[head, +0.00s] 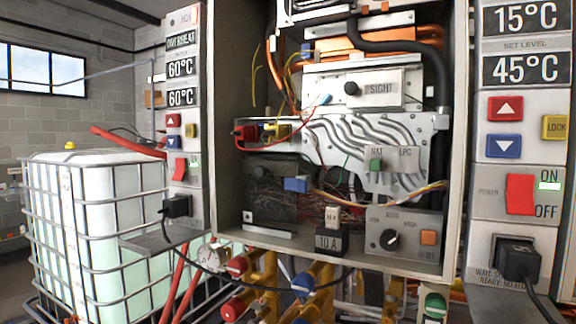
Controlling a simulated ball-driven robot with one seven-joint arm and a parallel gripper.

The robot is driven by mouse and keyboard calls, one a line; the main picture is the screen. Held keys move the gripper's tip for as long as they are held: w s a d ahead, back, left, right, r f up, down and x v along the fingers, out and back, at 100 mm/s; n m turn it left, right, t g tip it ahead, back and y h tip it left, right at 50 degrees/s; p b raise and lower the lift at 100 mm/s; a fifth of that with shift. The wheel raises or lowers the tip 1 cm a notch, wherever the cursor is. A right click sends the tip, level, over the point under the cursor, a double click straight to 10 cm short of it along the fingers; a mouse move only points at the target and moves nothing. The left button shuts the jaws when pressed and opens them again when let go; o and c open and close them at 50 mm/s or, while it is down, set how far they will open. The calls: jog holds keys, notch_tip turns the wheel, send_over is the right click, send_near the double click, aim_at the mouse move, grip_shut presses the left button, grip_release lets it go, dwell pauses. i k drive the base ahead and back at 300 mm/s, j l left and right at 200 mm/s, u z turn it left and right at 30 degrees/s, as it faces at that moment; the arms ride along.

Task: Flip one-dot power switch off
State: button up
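Two red power switches show in the head view. The nearer one (520,195) is on the right panel, beside the words POWER, ON and OFF; a small lit green-white indicator (549,186) is next to ON. The other red switch (180,169) is on the narrower left panel, seen at an angle, with small lettering beside it too small to read. I cannot make out any dot mark by either switch, so I cannot tell which is the one-dot switch. My gripper is not in view.
An open heater cabinet (458,130) with wires and pipes stands between the panels. Black plugs sit below both switches, at left (177,206) and right (516,260), with a cable hanging between. Coloured valves (303,284) stick out below. A caged white tank (95,215) stands left.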

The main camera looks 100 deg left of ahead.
aim_at(181, 164)
jog(key=u, duration=2.8)
